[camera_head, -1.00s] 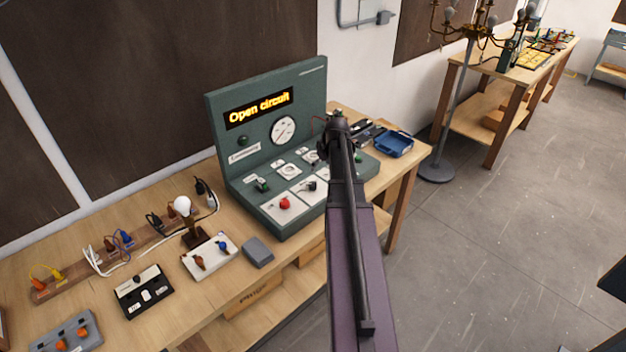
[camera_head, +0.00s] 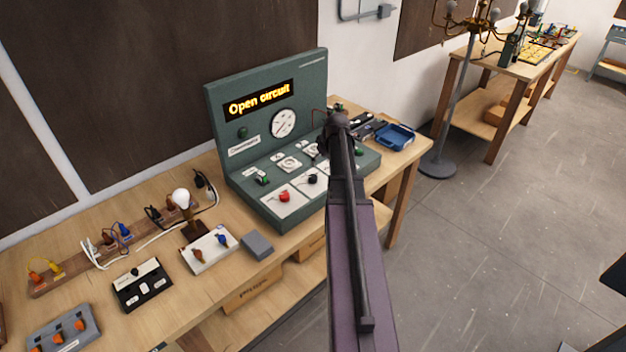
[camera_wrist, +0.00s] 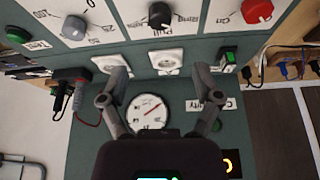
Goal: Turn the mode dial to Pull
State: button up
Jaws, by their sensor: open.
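The test console (camera_head: 228,120) is a green box with a sloped panel and an upright back. Its display (camera_head: 258,104) reads "Open circuit". In the head view my arm hides most of the gripper. The dial's exact setting is too small to read.
A red knob (camera_wrist: 258,11) and a grey knob (camera_wrist: 74,27) flank the dial. A round meter (camera_wrist: 147,113) sits on the upright back. A blue tray (camera_head: 396,137) lies right of the console. A grey box (camera_head: 257,245) and a lamp board stand to its left.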

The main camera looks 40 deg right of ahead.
aim_at(313, 176)
jog(key=shift+b+x, duration=5)
jog(key=shift+x, duration=0.75)
grip_shut()
